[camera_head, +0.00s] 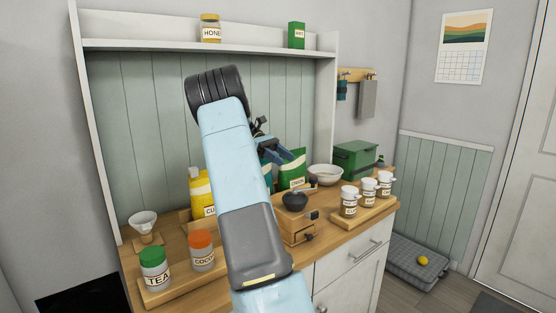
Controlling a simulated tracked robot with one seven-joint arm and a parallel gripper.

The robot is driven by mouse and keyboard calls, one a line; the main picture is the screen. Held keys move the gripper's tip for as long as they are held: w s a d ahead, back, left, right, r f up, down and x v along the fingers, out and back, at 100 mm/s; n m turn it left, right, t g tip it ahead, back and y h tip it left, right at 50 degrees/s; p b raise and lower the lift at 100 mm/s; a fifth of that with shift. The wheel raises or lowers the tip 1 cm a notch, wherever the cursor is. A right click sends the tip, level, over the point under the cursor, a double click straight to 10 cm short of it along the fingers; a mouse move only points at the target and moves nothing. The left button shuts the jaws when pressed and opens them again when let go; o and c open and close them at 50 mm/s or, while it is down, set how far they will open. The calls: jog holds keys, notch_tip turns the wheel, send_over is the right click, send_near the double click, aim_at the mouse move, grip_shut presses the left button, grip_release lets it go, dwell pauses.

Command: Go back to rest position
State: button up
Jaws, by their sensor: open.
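My arm rises from the bottom middle in front of the counter (360,226). It bends at a dark joint near the back panel. My gripper (286,156) shows just right of the arm, in front of the teal bag and the green bag (292,170). Its fingers look apart, with nothing visible between them. The arm hides part of the gripper and the middle of the counter.
A wooden grinder (300,227), white bowl (325,175) and green box (355,160) stand to the right. Labelled jars (349,204) stand on a board at the front right. A tea jar (154,270), cocoa jar (202,252) and yellow bag (200,187) stand left. A shelf (150,43) runs above.

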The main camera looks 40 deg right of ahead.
jog(key=shift+a, duration=0.1)
jog(key=s+a+r+t, duration=0.2)
jog(key=s+a+t, duration=0.15)
jog(key=a, duration=0.45)
jog(key=s+a+r+t, duration=0.2)
jog(key=s+a+t, duration=0.15)
jog(key=a, duration=0.35)
jog(key=s+a+r+t, duration=0.2)
jog(key=a+t, duration=0.2)
jog(key=a, duration=0.4)
jog(key=s+a+f+m+t+y, duration=0.1)
jog(key=s+a+t, duration=0.3)
jog(key=a, duration=0.5)
jog(key=s+a+f+m+t+y, duration=0.1)
jog(key=s+a+t, duration=0.3)
jog(key=s+a, duration=0.4)
jog(key=shift+s+a+f, duration=0.35)
jog(key=shift+s+f, duration=0.1)
jog(key=shift+f, duration=0.1)
